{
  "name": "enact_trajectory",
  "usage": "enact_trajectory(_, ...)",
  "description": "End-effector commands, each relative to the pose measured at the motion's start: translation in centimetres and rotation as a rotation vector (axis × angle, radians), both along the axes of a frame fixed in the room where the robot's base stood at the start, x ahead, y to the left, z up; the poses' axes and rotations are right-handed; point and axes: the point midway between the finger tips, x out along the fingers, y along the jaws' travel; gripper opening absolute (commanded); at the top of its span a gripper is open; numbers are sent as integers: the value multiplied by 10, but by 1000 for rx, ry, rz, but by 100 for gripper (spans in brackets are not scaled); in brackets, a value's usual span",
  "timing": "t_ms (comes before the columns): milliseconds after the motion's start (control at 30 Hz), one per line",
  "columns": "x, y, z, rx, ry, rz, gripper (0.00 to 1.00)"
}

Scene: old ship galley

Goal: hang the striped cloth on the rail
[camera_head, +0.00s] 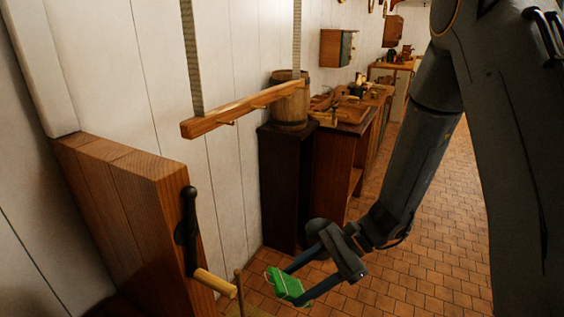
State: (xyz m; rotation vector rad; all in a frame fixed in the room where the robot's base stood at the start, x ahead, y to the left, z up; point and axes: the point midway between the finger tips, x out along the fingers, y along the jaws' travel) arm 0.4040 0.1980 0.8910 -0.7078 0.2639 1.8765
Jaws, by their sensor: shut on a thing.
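My gripper (287,287) is at the lower middle, above the tiled floor, shut on a small bright green piece (284,284) with thin pale lines. It looks like the folded striped cloth, but it is too small to be sure of the stripes. A wooden rail (240,108) with small pegs below it hangs from two pale straps at the upper left, above and left of my gripper. A short light wooden rod (215,283) sticks out near the brown wooden panel, left of the green piece. I cannot tell which bar is the task's rail.
A brown wooden block or panel (150,180) with a black handle (189,230) stands at the left. A barrel (290,103) stands on a dark cabinet (285,185) behind. A cluttered wooden counter (345,125) runs along the wall. Tiled floor (430,240) is open at the right.

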Motion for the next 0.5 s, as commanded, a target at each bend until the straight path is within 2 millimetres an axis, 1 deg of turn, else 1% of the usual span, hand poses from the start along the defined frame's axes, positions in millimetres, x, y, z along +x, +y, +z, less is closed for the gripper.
enact_trajectory(33,3,13,28,73,25,-72,28)
enact_trajectory(67,8,20,42,118,35,-113,28)
enact_trajectory(100,15,30,60,177,46,-171,28)
enact_trajectory(167,26,41,89,260,54,-252,28)
enact_trajectory(200,35,48,107,314,55,-306,28)
enact_trajectory(267,48,54,135,387,52,-383,28)
enact_trajectory(300,58,57,153,431,47,-431,28)
enact_trajectory(400,79,59,191,519,26,-535,28)
enact_trajectory(500,94,57,220,580,6,-612,28)
